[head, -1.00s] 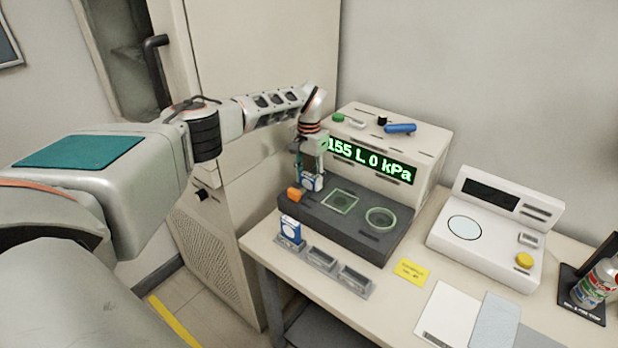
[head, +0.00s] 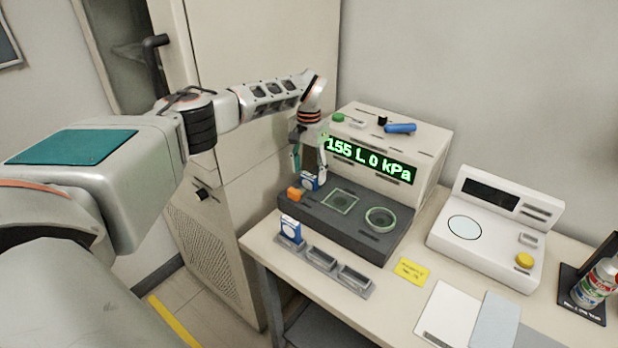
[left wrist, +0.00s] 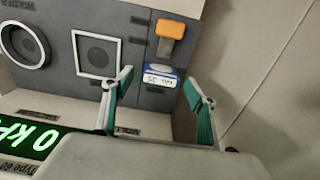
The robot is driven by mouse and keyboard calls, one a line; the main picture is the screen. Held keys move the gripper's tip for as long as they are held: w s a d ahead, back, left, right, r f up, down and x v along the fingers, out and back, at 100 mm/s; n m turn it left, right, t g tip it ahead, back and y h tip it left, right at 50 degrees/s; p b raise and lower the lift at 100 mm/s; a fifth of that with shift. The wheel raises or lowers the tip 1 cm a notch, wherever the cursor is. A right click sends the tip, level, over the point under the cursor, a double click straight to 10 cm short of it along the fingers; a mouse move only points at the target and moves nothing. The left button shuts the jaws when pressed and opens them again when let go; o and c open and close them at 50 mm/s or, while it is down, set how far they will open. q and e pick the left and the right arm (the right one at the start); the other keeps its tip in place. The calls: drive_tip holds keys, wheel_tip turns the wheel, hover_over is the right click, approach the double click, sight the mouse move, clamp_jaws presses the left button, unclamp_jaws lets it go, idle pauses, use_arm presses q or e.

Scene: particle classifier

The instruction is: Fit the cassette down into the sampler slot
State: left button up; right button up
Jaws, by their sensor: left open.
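The blue-and-white cassette (head: 309,182) stands in the sampler's (head: 335,220) dark front deck, at its far left beside the orange lever (head: 294,194). In the left wrist view the cassette (left wrist: 160,78) shows its labelled top edge, next to the orange lever (left wrist: 170,28). Part of it stands above the deck; how deep it sits in the slot is hidden. My left gripper (head: 309,170) is open just above the cassette. In the left wrist view its fingers (left wrist: 160,88) are spread to either side, apart from it. My right gripper is not in view.
A second blue-and-white cassette (head: 290,229) stands in the left holder of a grey rack (head: 322,258); the other holders look empty. The sampler's display housing (head: 420,145) rises behind the deck. A white instrument (head: 490,235) stands to the right. A tall cabinet (head: 235,60) is close behind my left arm.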

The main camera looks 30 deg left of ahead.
use_arm(q)
wheel_tip(320, 180, up, 9)
drive_tip(key=shift+r+b, duration=0.15)
drive_tip(key=shift+b, duration=0.2)
drive_tip(key=shift+s, duration=0.1)
idle(0.4)
